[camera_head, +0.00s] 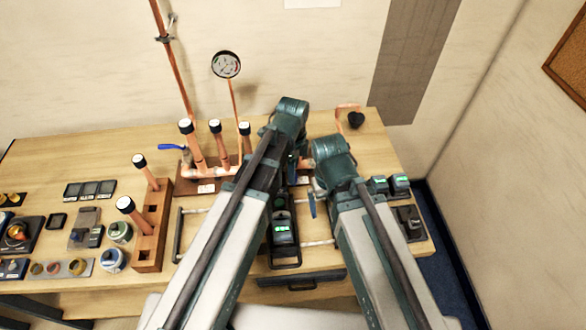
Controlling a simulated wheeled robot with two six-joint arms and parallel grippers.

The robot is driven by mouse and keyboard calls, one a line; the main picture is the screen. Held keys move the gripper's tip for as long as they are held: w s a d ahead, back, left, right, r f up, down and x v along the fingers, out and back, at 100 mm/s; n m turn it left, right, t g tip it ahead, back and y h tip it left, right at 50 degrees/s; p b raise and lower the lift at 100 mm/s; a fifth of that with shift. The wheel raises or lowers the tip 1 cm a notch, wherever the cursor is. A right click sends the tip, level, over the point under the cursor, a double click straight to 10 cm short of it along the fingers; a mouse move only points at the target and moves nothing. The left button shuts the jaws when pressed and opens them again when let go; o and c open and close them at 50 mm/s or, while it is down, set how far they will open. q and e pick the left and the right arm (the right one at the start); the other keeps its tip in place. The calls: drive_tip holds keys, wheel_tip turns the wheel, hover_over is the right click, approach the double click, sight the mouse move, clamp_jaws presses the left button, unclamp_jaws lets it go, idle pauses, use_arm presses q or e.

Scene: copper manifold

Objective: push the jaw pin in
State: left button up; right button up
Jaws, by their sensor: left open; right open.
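A black press tool with a lit green display (283,228) lies on the bench between my two arms. Its jaw end and the jaw pin are hidden behind my arms, so I cannot tell how the pin sits. My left gripper (296,168) is at the tool's far end, mostly covered by its own wrist, open. My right gripper (312,203) is just right of the tool, mostly covered by its wrist, open. I cannot tell whether either touches the tool.
Copper pipes with black caps (197,155) and a gauge (226,65) stand behind on the left. A wooden block (150,240) holds two capped pipes. Chargers with green lights (399,183) stand at right. Jars and small tools crowd the left; the back-left bench is clear.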

wheel_tip(320, 180, up, 10)
drive_tip(key=p, duration=0.9)
